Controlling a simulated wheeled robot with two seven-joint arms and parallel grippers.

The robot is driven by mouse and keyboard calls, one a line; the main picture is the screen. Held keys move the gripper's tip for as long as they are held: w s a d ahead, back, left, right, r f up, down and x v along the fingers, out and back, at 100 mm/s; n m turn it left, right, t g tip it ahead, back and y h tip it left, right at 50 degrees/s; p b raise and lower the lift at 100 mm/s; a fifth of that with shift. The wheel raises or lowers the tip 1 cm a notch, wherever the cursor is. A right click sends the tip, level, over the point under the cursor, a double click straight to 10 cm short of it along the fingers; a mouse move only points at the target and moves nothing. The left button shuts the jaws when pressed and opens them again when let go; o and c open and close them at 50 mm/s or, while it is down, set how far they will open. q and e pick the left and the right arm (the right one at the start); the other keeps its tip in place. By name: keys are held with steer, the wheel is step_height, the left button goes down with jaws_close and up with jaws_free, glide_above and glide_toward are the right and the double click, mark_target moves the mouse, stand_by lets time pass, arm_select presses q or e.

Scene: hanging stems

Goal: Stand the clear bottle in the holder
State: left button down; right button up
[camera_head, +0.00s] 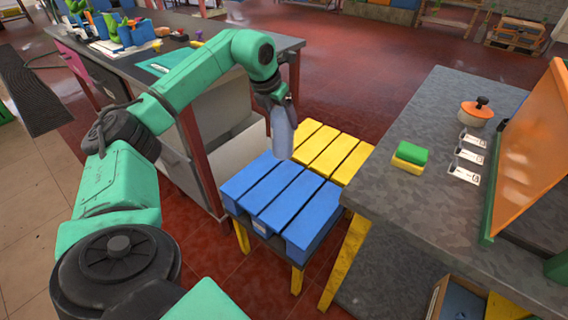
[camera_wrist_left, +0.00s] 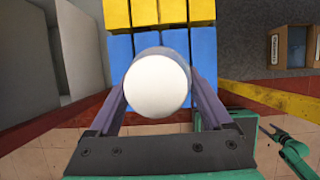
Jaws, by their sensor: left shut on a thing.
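My left gripper (camera_head: 276,99) is above the blue slats of a low slatted stand and shut on the bottle (camera_head: 282,138). The bottle looks bluish-grey and hangs roughly upright below the gripper in the head view. In the left wrist view the left gripper (camera_wrist_left: 157,100) has a finger on each side of the bottle, whose round white end (camera_wrist_left: 157,86) faces the camera. A small green and dark part at the lower right of that view looks like my right gripper (camera_wrist_left: 270,131), too small to read. I cannot make out a holder with certainty.
The stand has blue slats (camera_head: 250,180) and yellow slats (camera_head: 345,145). A grey table (camera_head: 425,205) at right bears a green and yellow sponge (camera_head: 410,155), an orange lidded pot (camera_head: 476,112), cards and an orange panel (camera_head: 535,150). A dark workbench (camera_head: 185,22) at back left bears a blue container (camera_head: 135,34).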

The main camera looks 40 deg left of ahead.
arm_select(q)
step_height(320, 180, down, 17)
steer(key=b, duration=0.1)
steer(key=shift+b, duration=0.35)
arm_select(e)
steer(key=w, duration=0.2)
steer(key=w+a, duration=0.1)
steer(key=w, duration=0.1)
steer(key=shift+w+r, duration=0.2)
steer(key=shift+w, duration=0.2)
arm_select(q)
steer(key=shift+f, duration=0.15)
arm_select(e)
steer(key=shift+f, duration=0.1)
arm_select(q)
jaws_free()
steer(key=shift+s+f, duration=0.1)
